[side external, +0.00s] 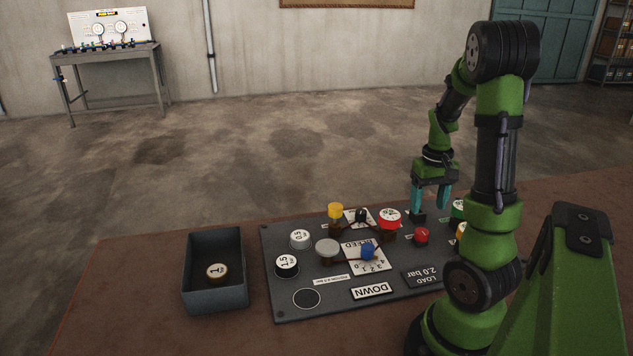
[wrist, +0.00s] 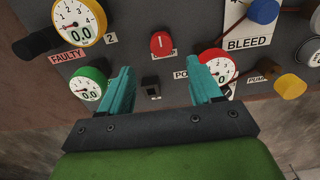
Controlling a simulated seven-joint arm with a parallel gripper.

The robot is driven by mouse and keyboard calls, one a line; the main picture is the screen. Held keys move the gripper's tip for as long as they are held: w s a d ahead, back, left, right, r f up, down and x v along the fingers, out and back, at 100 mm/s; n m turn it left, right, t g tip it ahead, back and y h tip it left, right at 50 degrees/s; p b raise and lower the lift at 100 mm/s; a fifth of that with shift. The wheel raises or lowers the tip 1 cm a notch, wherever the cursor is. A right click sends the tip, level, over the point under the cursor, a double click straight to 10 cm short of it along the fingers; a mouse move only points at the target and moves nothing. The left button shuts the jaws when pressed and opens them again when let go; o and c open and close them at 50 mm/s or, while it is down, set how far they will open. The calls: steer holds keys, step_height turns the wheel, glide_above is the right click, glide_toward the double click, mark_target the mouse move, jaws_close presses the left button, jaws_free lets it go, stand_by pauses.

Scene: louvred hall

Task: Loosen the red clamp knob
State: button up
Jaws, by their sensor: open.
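The red clamp knob (side external: 421,235) stands on the dark panel (side external: 290,305), toward its right side. In the wrist view the red knob (wrist: 161,43) has a pale mark across its face, and a small label, partly legible, sits below it. My gripper (side external: 430,215) points down above the panel, just behind the knob in the side view. Its two teal fingers (wrist: 158,85) are spread apart with nothing between them. The knob lies beyond the fingertips, apart from them, roughly in line with the gap.
A red-rimmed gauge (wrist: 217,67) is close to the right finger, a green-rimmed gauge (wrist: 88,84) close to the left. A yellow gauge labelled FAULTY (wrist: 79,22) and a blue BLEED knob (wrist: 263,11) are nearby.

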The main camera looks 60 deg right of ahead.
mark_target(422, 231)
steer(key=shift+a+f, duration=0.1)
steer(key=shift+f, duration=4.9)
steer(key=shift+w, duration=0.1)
jaws_close()
